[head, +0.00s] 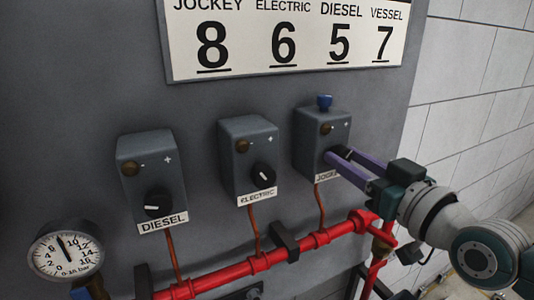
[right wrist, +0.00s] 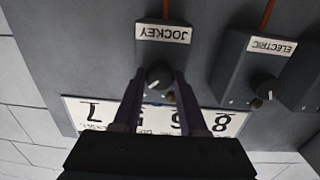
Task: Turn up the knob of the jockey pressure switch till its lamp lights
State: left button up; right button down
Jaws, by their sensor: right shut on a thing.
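The jockey pressure switch (head: 312,140) is a grey box on the panel, at the right of a row of three boxes. Its label shows partly in the head view and reads JOCKEY in the right wrist view (right wrist: 163,33). Its lamp (head: 326,128) is dull brown and looks unlit. A blue cap (head: 324,102) sits on top. My right gripper (head: 338,154) is shut on the black knob (right wrist: 159,76), with a purple finger on each side of it. In the head view the fingers hide the knob. My left gripper is out of view.
The electric switch (head: 247,150) and diesel switch (head: 151,175) stand to the left. A red pipe (head: 265,262) runs below, with a gauge (head: 65,252) at lower left. A number sign (head: 290,40) hangs above.

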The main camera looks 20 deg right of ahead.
jog(key=shift+c, duration=2.2)
grip_release()
jog(key=s+b, duration=0.1)
jog(key=s, duration=0.9)
jog(key=shift+d, duration=0.25)
